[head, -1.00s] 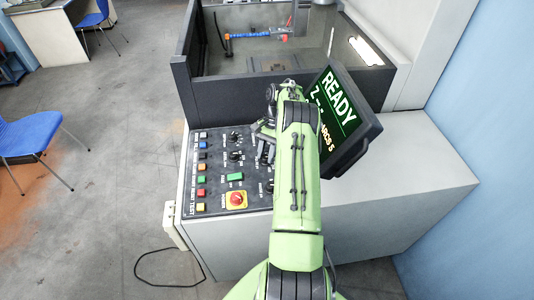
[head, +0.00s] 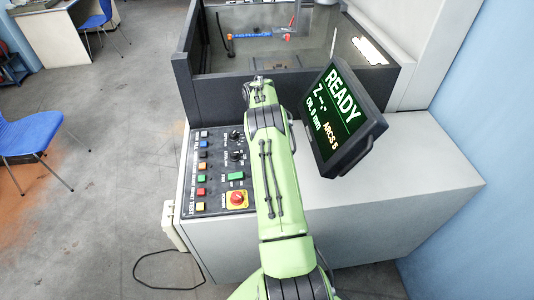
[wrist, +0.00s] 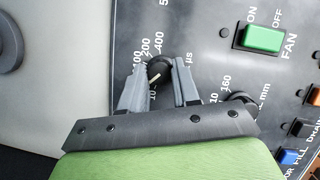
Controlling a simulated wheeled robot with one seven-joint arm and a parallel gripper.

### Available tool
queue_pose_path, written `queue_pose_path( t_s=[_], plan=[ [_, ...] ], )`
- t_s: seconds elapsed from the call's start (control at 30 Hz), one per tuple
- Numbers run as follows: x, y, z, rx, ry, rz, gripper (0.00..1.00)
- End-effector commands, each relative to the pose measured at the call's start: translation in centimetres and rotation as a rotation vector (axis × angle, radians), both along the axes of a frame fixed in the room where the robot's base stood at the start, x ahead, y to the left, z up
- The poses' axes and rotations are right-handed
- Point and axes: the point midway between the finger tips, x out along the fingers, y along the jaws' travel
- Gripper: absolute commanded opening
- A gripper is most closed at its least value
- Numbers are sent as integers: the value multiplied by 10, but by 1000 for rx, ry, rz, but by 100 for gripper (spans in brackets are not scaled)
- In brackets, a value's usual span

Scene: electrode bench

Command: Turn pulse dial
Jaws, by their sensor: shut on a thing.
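The pulse dial (wrist: 160,70), a black round knob with a white pointer line, shows in the wrist view on the dark panel. Printed marks around it include 10, 100, 200, 400 and µs. The pointer line slants toward the lower left of that picture. My gripper (wrist: 161,75) has its two grey fingers on either side of the dial and is shut on it. The fingers cover parts of the dial's sides and scale. In the head view my green arm hides both the gripper and this dial.
A second dial (wrist: 240,101) marked in mm sits close to the right finger. A green fan button (wrist: 263,38) is nearby. The head view shows a red emergency stop (head: 237,198), coloured buttons along the panel's left, and a tilted screen (head: 341,115) right of my arm.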

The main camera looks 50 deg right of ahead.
Motion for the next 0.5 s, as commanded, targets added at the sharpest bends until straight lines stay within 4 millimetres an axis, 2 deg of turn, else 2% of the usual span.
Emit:
queue_pose_path(
  t_s=[0.2, 0.5],
  plan=[
    [1, 2, -1, -2, -1, 194, 0],
    [1, 3, -1, -2, -1, 391, 0]
  ],
)
